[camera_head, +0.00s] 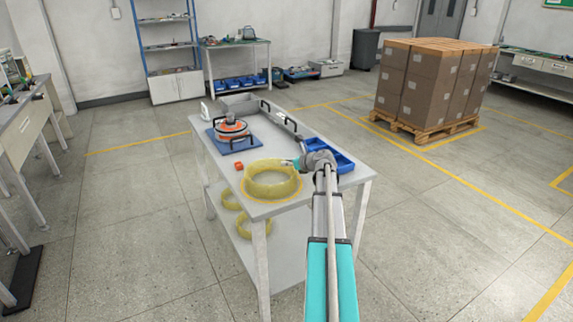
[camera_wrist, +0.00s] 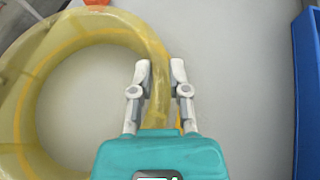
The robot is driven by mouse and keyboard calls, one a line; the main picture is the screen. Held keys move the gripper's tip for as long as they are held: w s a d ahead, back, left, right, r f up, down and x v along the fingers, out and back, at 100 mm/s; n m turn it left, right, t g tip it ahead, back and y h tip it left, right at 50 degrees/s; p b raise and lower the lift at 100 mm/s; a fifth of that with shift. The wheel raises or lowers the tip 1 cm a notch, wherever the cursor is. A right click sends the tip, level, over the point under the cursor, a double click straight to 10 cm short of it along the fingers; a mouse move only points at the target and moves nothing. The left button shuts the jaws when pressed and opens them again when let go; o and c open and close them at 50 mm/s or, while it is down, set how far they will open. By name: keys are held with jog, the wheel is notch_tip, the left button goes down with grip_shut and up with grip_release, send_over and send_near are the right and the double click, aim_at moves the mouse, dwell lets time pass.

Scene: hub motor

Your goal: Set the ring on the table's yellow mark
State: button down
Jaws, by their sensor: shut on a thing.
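A translucent yellow ring (camera_head: 270,188) is at the near end of the grey-white table (camera_head: 325,183). The yellow mark (camera_head: 262,202), a thin circle on the tabletop, shows around its near side. The ring looks level and inside the mark; I cannot tell whether its base touches the tabletop. My gripper (camera_head: 299,163) is at the ring's far right side. In the wrist view my gripper (camera_wrist: 160,76) is shut on the wall of the ring (camera_wrist: 28,95), one finger inside and one outside. The ring hides part of the mark.
A small orange-red block (camera_head: 239,165) lies beyond the ring. Farther back, a disc-shaped motor part (camera_head: 231,127) sits on a blue pad (camera_head: 243,146). Blue bins (camera_head: 343,161) stand to the right. More yellow rings (camera_head: 247,226) lie on the lower shelf.

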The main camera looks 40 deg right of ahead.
jog(key=c, duration=0.6)
grip_release()
jog(key=shift+s+r+p, duration=0.3)
jog(key=shift+s+p, duration=0.05)
jog(key=shift+s, duration=0.1)
jog(key=p+v, duration=0.3)
jog(key=v, duration=0.6)
jog(key=shift+s+r+p, duration=0.25)
jog(key=shift+s+p, duration=0.05)
jog(key=shift+p, duration=0.1)
jog(key=shift+s+d+r, duration=0.1)
jog(key=shift+s+r, duration=0.05)
jog(key=shift+s, duration=0.5)
